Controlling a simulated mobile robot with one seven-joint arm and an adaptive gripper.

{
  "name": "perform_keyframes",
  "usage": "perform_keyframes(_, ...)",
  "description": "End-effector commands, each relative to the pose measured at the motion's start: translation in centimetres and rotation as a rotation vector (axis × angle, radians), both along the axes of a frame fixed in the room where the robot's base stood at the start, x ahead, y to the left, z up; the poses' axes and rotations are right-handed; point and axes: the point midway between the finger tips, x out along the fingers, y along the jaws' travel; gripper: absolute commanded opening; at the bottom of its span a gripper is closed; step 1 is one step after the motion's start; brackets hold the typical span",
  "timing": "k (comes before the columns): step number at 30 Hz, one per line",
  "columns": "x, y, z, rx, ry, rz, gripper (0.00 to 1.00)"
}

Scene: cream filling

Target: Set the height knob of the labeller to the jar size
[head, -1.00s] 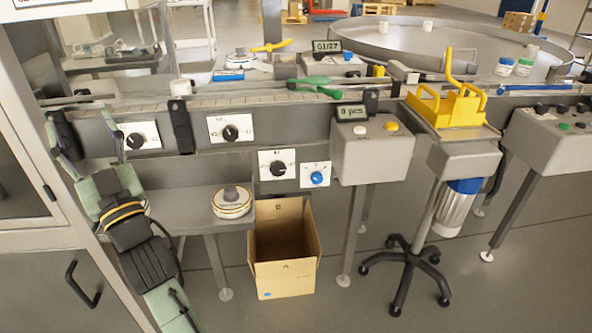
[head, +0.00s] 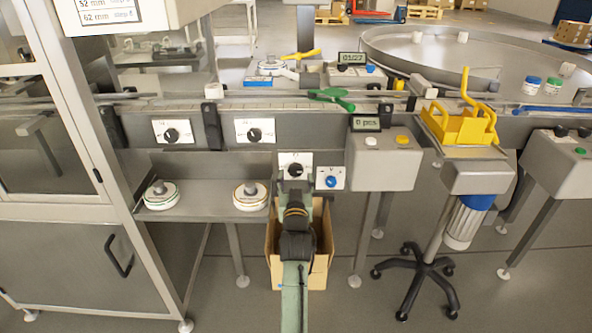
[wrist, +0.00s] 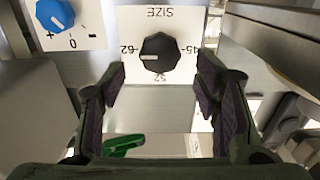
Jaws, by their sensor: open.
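A black knob (head: 295,171) sits on a white panel low on the labeller's front. In the wrist view this knob (wrist: 160,52) is upside down, under the word SIZE, with marks 62, 52 and 45. Its white pointer line is toward the 62 side. My gripper (wrist: 162,82) is open, with its fingers apart on either side below the knob, not closed on it. In the head view my gripper (head: 295,192) is just in front of and below that panel. Two other black dials (head: 171,135) (head: 254,134) are higher on the front; their labels are too small to read.
A blue knob (head: 331,182) is close beside the black one. A grey counter box (head: 383,163) stands to the right. A cardboard box (head: 322,262) is on the floor under my arm. A shelf (head: 205,210) with two round reels is left. A size sign (head: 108,12) hangs upper left.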

Motion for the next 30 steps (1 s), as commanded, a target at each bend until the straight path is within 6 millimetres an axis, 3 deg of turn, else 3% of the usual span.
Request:
perform_keyframes(7, 3.5, 0.0, 0.1, 0.000, 0.000, 0.000, 0.56)
perform_keyframes(19, 4.2, 0.0, 0.0, 0.000, -0.001, 0.000, 0.56)
perform_keyframes(30, 4.2, 0.0, 0.0, 0.000, 0.000, 0.001, 0.32)
